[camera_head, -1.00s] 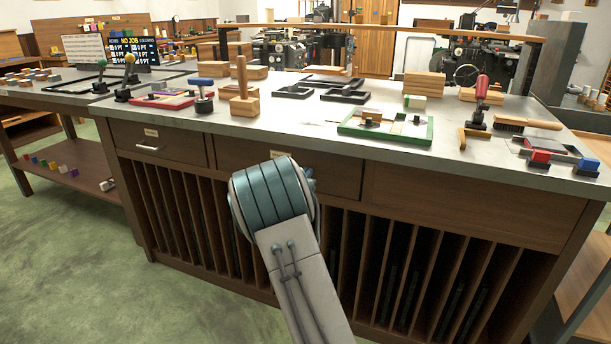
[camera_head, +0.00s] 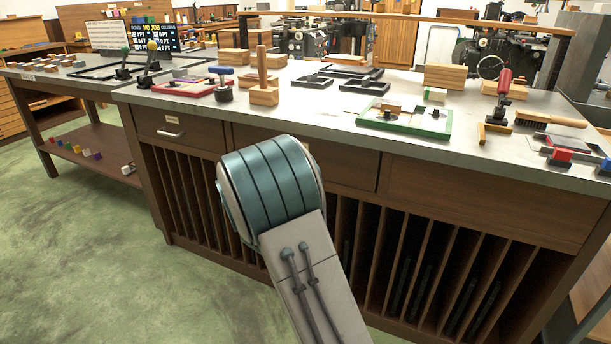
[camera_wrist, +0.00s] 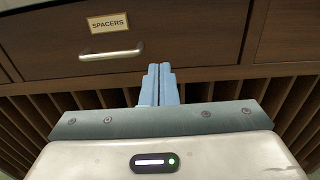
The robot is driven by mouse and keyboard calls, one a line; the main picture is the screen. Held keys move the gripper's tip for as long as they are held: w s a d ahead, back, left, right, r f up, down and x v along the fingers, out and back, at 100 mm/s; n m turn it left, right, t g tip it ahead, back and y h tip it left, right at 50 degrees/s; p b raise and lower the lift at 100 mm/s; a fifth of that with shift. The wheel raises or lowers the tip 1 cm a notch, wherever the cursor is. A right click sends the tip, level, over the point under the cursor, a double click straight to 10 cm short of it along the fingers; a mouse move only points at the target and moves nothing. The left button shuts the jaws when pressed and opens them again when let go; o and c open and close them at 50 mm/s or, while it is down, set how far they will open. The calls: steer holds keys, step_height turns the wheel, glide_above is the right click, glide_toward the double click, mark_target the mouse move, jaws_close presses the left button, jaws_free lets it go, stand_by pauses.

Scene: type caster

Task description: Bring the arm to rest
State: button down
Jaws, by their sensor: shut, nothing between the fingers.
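My gripper (camera_wrist: 159,85) shows in the wrist view with its two blue fingers together and nothing between them. It points at the front of the wooden cabinet, just below a drawer (camera_wrist: 190,40) labelled "SPACERS" with a metal handle (camera_wrist: 111,52). I cannot tell whether the fingertips touch the wood. In the head view my arm (camera_head: 270,190) is folded in front of the cabinet, with a teal joint uppermost, and it hides the gripper.
The metal-topped workbench (camera_head: 330,120) carries a green-framed tray (camera_head: 405,122), wooden blocks (camera_head: 445,76), a brush (camera_head: 550,119) and a mallet (camera_head: 263,85). Vertical slots (camera_head: 420,270) fill the cabinet below its drawers. Green floor (camera_head: 90,250) lies open at the left.

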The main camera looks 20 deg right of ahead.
steer(key=s+d+r+m+g+y+p, duration=0.1)
steer(key=s+d+r+m+g+p, duration=0.2)
steer(key=s+r+m+g+p, duration=0.45)
steer(key=s+d+r+m+g+p, duration=0.4)
steer(key=s+m, duration=0.4)
steer(key=s, duration=0.4)
steer(key=s+a+r+m+t+y+p, duration=0.1)
steer(key=s+a+r+m+y+p, duration=1)
steer(key=s+a, duration=0.3)
steer(key=shift+s+a+r+m+p, duration=0.15)
steer(key=shift+s+r+m+p, duration=0.4)
steer(key=shift+s+r+p, duration=0.5)
